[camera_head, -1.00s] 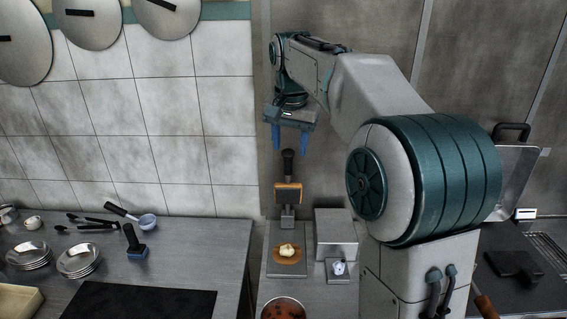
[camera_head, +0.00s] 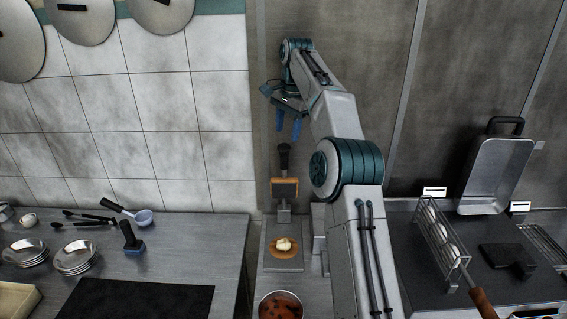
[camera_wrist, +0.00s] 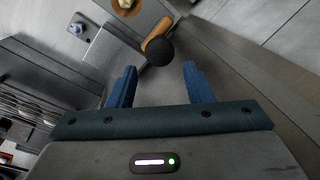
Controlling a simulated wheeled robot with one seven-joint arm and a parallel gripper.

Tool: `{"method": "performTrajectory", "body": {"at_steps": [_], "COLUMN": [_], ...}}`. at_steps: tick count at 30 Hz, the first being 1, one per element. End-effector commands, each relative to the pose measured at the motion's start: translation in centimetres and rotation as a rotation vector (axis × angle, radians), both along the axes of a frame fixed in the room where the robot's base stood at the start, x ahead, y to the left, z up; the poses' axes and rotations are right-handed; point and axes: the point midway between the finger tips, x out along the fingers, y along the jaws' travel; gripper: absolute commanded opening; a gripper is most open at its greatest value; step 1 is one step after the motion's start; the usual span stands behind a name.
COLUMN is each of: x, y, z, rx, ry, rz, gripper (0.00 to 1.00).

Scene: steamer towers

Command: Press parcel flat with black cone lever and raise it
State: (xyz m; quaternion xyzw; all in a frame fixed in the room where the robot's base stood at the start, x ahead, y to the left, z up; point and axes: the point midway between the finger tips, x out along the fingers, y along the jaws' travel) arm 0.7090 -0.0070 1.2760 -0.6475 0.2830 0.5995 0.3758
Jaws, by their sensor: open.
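The black cone lever (camera_head: 284,158) stands upright at the back of the press, above a wooden-edged press plate (camera_head: 284,188) that is raised. The pale parcel (camera_head: 283,244) sits on a brown round on the press's metal base (camera_head: 283,264), and it looks rounded, not flat. My gripper (camera_head: 288,125) is open and empty, above the lever and apart from it. In the wrist view the lever's dark rounded top (camera_wrist: 160,51) lies beyond the gap between my blue fingers (camera_wrist: 160,85). The parcel (camera_wrist: 126,4) shows at the top edge there.
A pot of reddish-brown contents (camera_head: 281,306) stands in front of the press. A grey box (camera_head: 320,225) beside the press is partly hidden by my arm. At left are stacked plates (camera_head: 75,258) and a blue-based tool (camera_head: 131,238). A wire rack (camera_head: 445,238) stands at right.

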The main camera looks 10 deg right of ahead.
Motion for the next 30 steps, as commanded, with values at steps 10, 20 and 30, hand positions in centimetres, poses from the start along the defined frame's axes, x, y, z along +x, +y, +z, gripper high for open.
{"method": "performTrajectory", "body": {"at_steps": [10, 20, 30], "x": [0.7, 1.3, 1.4], "y": [0.5, 0.9, 1.0], "z": [-7.2, -11.3, -11.7], "rx": [-0.001, -0.001, -0.001], "ry": [0.004, 0.001, -0.001], "rz": [0.0, 0.0, 0.001], "gripper": [0.46, 0.46, 0.46]}}
